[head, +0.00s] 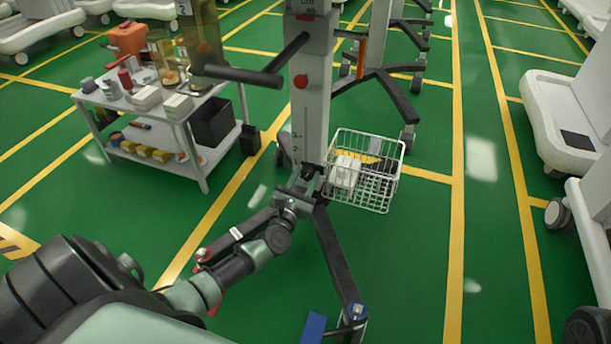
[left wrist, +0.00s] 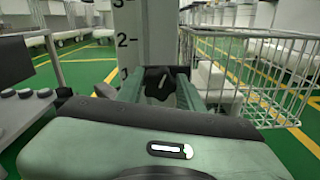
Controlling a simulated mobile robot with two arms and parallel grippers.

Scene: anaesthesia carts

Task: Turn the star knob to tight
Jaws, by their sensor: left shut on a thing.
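A grey upright column (head: 310,110) with a number scale stands on dark legs; its scale also shows large in the left wrist view (left wrist: 125,30). My left gripper (head: 309,176) reaches to the lower front of the column, just below the scale. In the left wrist view its green fingers (left wrist: 161,88) are shut on a dark knob (left wrist: 158,78) at the column's face, which looks like the star knob. The knob's outline and any tight mark are mostly hidden. My right gripper is not in view.
A white wire basket (head: 378,190) with a white item hangs right beside the gripper. Dark column legs (head: 335,255) spread below. A loaded cart (head: 150,110) stands at left. Green floor at right is partly clear.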

